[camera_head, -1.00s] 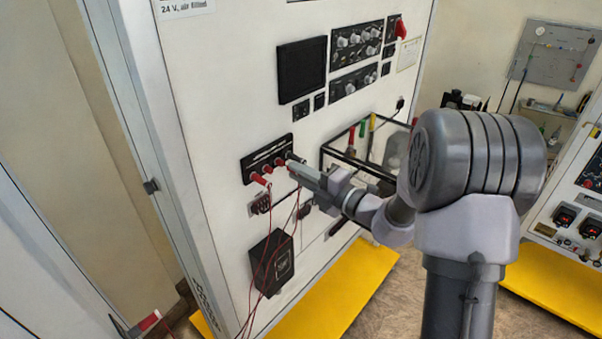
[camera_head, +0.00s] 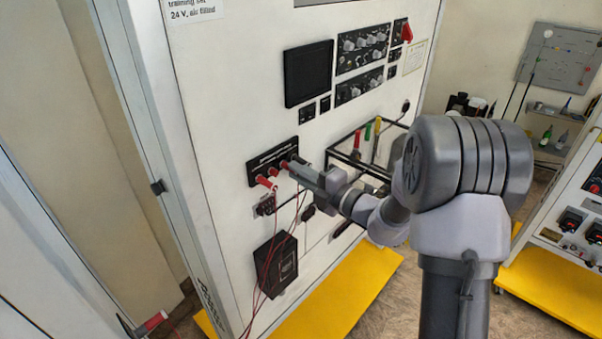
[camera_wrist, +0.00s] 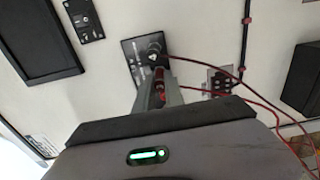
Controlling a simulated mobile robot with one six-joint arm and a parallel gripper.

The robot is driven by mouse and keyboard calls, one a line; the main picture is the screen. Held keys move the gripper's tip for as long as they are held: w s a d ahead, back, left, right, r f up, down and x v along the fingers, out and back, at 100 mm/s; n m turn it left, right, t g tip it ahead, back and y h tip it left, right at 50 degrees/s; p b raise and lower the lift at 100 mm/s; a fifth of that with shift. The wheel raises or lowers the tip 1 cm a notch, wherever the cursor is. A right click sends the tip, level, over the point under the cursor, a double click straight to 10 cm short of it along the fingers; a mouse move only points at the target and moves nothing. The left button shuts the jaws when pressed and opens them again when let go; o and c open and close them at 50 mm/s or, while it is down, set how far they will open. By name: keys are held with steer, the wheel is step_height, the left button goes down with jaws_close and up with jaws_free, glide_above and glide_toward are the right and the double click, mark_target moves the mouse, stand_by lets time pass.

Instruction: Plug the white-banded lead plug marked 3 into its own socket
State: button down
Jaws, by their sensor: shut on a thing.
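The black socket strip (camera_head: 256,161) is on the white cabinet front, left of my gripper. Red plugs (camera_head: 263,181) stick out along it, with thin red leads hanging down. My gripper (camera_head: 294,167) is at the strip's right part, close in front of it. In the wrist view my gripper (camera_wrist: 160,96) is shut on a red lead plug (camera_wrist: 159,88), in line with the black strip (camera_wrist: 130,49). A dark round socket or knob (camera_wrist: 154,42) shows just beyond the fingers. The plug's white band, its number and its tip cannot be made out, nor whether it touches a socket.
A dark box (camera_head: 274,265) hangs below the strip. A black-framed rack (camera_head: 345,153) with coloured handles stands out to the right of my gripper.

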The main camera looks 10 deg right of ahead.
steer(key=c, duration=1.3)
jaws_free()
steer(key=shift+c, duration=0.2)
steer(key=b+v, duration=0.1)
steer(key=v, duration=1.6)
steer(key=shift+s, duration=0.1)
